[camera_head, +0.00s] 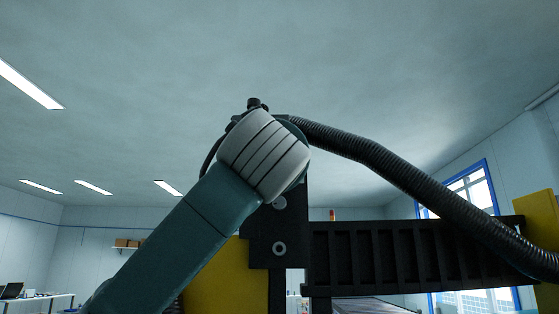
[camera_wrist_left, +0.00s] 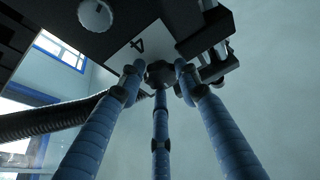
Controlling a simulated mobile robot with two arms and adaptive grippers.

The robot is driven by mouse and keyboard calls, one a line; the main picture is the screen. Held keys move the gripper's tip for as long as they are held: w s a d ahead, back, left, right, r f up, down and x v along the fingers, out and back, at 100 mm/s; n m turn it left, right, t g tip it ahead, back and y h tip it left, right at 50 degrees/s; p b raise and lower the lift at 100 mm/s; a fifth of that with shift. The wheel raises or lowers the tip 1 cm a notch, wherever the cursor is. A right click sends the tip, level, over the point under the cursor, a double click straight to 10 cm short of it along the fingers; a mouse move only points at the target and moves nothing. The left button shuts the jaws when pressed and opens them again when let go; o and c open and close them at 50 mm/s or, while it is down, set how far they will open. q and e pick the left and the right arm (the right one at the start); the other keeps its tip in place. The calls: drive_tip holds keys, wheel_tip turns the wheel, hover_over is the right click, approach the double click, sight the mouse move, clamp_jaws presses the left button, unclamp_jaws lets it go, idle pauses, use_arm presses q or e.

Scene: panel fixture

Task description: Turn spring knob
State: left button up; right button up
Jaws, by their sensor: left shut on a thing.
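In the left wrist view, a dark, faceted knob (camera_wrist_left: 160,73) sits beside a pale plate marked "4" (camera_wrist_left: 137,45) on the dark fixture. My left gripper (camera_wrist_left: 161,80) has three blue fingers closed in around this knob, and it is shut on it. The fingertips partly cover the knob, so its angle is hard to tell. In the head view, my left arm comes in from the lower left and its pale wrist part covers the fixture; the fingers and knob are hidden there. My right gripper is in neither view.
A white round knob (camera_wrist_left: 96,14) is on the fixture near the gripped one. A black ribbed hose (camera_head: 380,160) arcs to the right above a black ribbed beam (camera_head: 400,252). Yellow panels (camera_head: 215,275) stand behind my arm. A blue-framed window (camera_head: 472,195) is farther back.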

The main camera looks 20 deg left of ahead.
use_arm(q)
drive_tip(key=shift+s+a+r+m+g+h+p, duration=0.15)
drive_tip(key=shift+m+g+h+p, duration=0.85)
drive_tip(key=shift+m, duration=2.55)
drive_tip(key=shift+a+r+m+g+h+p, duration=0.1)
drive_tip(key=shift+r+m+g+h+p, duration=0.2)
drive_tip(key=shift+m+h+p, duration=2.35)
drive_tip(key=shift+s+a+r+m+g+h+p, duration=0.15)
drive_tip(key=shift+m+g+p, duration=0.5)
drive_tip(key=shift+m, duration=3.75)
drive_tip(key=shift+w, duration=0.1)
drive_tip(key=shift+d, duration=0.1)
drive_tip(key=o, duration=1.1)
drive_tip(key=shift+f, duration=0.1)
drive_tip(key=shift+d, duration=0.25)
